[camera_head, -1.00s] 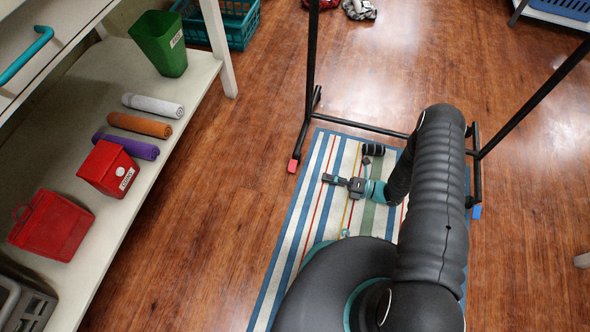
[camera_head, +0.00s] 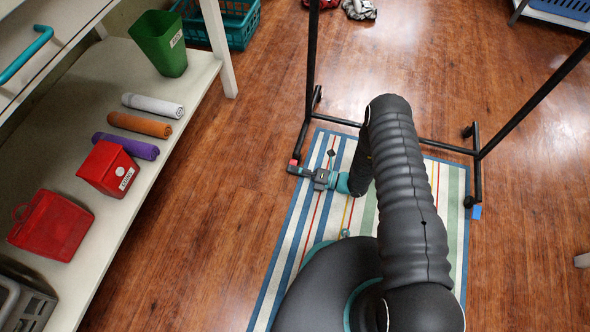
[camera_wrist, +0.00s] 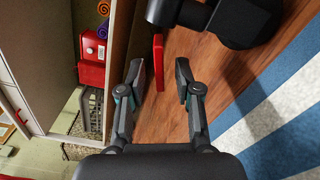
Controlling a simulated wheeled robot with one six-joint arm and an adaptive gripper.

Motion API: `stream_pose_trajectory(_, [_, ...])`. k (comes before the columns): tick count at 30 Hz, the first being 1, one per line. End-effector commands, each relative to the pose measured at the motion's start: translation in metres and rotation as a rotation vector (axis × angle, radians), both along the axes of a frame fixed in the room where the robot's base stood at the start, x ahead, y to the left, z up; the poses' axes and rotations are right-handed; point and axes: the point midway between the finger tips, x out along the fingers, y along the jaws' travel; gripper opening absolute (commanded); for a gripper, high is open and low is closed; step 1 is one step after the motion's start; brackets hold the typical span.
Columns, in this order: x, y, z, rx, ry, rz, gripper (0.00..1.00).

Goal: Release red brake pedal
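The red brake pedal (camera_head: 294,162) is low at the foot of the black rack's left post, mostly covered by my gripper in the head view. In the wrist view it is a thin red plate (camera_wrist: 158,62) beside a black wheel (camera_wrist: 235,22). My gripper (camera_wrist: 160,70) is open, with one finger on each side of the plate in the picture. Gaps show between the plate and both fingers. In the head view my gripper (camera_head: 293,170) is low over the rug's left edge, at the pedal. I cannot tell how deep the plate sits between the fingers.
The black rack (camera_head: 312,60) stands over a striped rug (camera_head: 300,225), with a blue pedal (camera_head: 476,212) at its right foot. A shelf (camera_head: 200,85) with red bins and rolled towels runs along the left. Wood floor lies open between shelf and rug.

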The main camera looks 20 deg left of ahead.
Motion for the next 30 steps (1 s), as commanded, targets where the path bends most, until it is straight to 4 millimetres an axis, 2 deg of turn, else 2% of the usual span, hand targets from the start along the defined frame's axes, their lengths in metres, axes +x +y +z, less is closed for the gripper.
stream_pose_trajectory(4, [0.0002,-0.0002,0.0001,0.000,0.000,0.000,0.33])
stream_pose_trajectory(8, [0.0001,-0.0003,0.0000,0.000,0.000,0.000,0.01])
stream_pose_trajectory(20, [-0.0002,-0.0005,0.0001,0.000,0.024,0.000,0.00])
stream_pose_trajectory(30, [-0.0015,-0.0003,0.0063,-0.003,0.214,0.000,0.00])
